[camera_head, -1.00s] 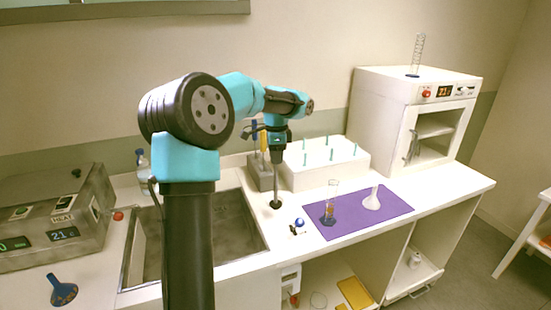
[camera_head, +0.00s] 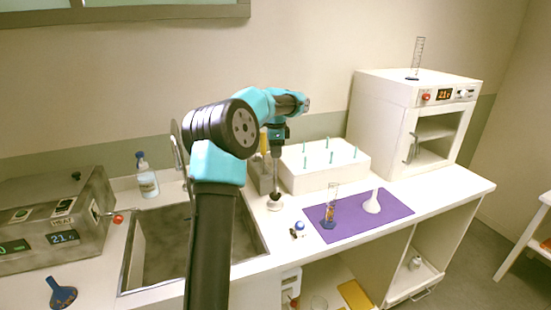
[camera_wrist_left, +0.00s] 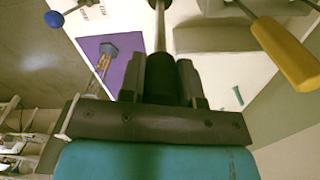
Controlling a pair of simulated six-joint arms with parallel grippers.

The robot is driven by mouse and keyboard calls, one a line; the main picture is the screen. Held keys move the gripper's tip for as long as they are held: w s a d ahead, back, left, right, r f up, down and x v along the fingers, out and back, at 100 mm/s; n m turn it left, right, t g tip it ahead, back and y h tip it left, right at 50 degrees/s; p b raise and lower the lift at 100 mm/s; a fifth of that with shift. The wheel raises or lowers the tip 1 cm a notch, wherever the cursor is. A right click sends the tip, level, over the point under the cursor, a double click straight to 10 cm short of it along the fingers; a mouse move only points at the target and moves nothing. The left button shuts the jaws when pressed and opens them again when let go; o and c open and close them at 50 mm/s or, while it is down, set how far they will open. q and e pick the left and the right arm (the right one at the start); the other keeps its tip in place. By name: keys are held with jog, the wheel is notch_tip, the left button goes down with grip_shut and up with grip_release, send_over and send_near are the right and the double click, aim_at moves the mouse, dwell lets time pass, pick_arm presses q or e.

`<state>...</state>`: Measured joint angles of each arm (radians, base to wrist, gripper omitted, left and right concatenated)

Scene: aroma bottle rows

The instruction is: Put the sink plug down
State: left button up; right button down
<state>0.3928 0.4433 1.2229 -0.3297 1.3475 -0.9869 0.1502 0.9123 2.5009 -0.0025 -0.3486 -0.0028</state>
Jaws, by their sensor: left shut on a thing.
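My left gripper (camera_head: 278,148) is shut on the upright sink plug, which has a thin metal rod (camera_head: 276,172) and a pale, rounded lower end with dark beneath it (camera_head: 274,202). The plug is at the counter strip right of the sink (camera_head: 130,262); I cannot tell whether its base touches the counter. My right gripper is not in view.
A grey holder (camera_head: 258,181) with upright tools stands close behind the plug, beside a white peg rack (camera_head: 325,175). A small blue-knobbed item (camera_head: 299,225) and a purple mat (camera_head: 345,227) with glassware lie to the right. A wash bottle (camera_head: 147,178) stands behind the sink.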

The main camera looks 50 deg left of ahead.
pick_arm(q)
jog(key=shift+f, duration=1.6)
jog(key=o, duration=0.9)
notch_tip(320, 180, up, 12)
jog(key=shift+r, duration=0.15)
